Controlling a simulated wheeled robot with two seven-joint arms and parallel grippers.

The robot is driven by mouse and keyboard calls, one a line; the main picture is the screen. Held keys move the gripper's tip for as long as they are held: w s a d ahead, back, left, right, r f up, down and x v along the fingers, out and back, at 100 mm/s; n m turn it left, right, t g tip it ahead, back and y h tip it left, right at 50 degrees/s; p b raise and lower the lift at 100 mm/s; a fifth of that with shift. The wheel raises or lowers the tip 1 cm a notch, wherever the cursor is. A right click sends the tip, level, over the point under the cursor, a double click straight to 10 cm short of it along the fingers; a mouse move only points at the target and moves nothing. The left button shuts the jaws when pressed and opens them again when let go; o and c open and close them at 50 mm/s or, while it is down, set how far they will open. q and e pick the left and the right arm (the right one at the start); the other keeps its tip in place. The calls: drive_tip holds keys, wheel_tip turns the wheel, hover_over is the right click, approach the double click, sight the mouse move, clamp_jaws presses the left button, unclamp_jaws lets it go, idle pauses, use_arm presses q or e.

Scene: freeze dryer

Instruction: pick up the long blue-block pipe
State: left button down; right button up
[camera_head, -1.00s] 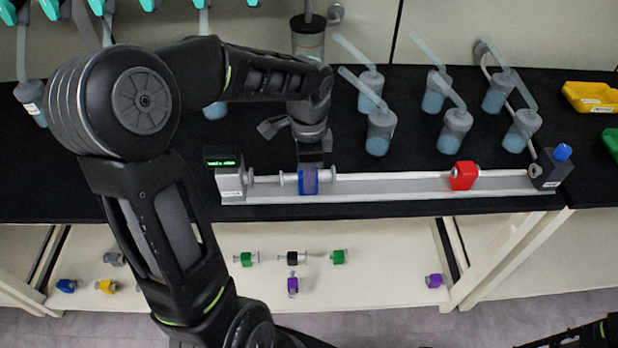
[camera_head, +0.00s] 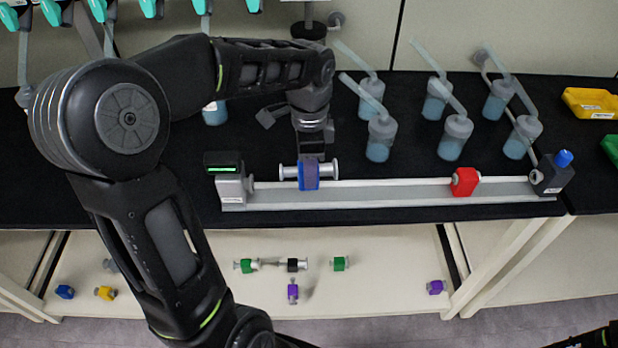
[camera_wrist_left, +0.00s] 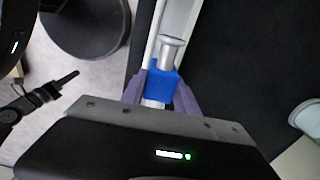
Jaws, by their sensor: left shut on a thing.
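The long blue-block pipe (camera_head: 308,174) is a blue block on a pale pipe with flanged ends. My left gripper (camera_head: 309,163) is shut on its blue block and holds it at the grey rail (camera_head: 390,193), near the left end post. In the left wrist view the blue block (camera_wrist_left: 162,80) sits between the two purple-grey fingers of my left gripper (camera_wrist_left: 160,92), with one flanged pipe end sticking out beyond. A gap shows between the pipe's right end and the rod on the rail.
A red block (camera_head: 465,182) sits on the rail's right part, before a dark end post (camera_head: 552,176) with a blue knob. Several blue-filled flasks (camera_head: 381,138) stand behind the rail. A yellow tray (camera_head: 590,102) is at right. Small coloured valves lie on the shelf below.

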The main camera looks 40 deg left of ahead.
use_arm(q)
wheel_tip(320, 180, up, 6)
drive_tip(key=shift+r, duration=0.1)
idle(0.6)
